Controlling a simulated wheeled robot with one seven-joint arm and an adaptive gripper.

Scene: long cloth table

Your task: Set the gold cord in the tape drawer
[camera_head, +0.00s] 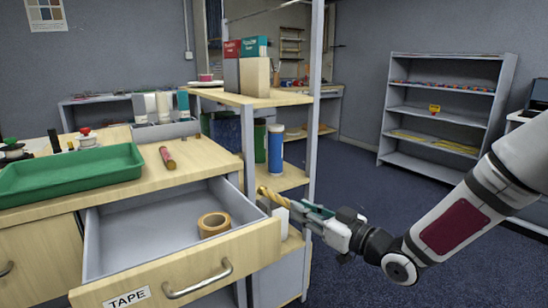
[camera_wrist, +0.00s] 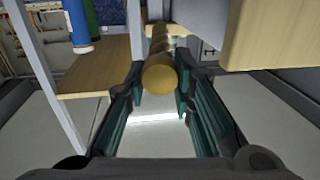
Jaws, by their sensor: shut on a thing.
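The gold cord (camera_head: 271,195) is a twisted gold roll held at the tip of my gripper (camera_head: 300,210). In the wrist view the cord (camera_wrist: 159,74) lies lengthwise between the two fingers of my gripper (camera_wrist: 158,95), its round end toward the camera. The tape drawer (camera_head: 185,267) is pulled open and carries a TAPE label. A roll of brown tape (camera_head: 213,224) lies in it near the front right. My gripper is shut on the cord just right of the drawer's right side, beside the shelf rack.
A green tray (camera_head: 72,175) and a reddish-brown roll (camera_head: 167,157) are on the worktop above the drawer. A shelf rack (camera_head: 265,100) with an upright post stands close behind my gripper. The drawer's left and middle floor is clear.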

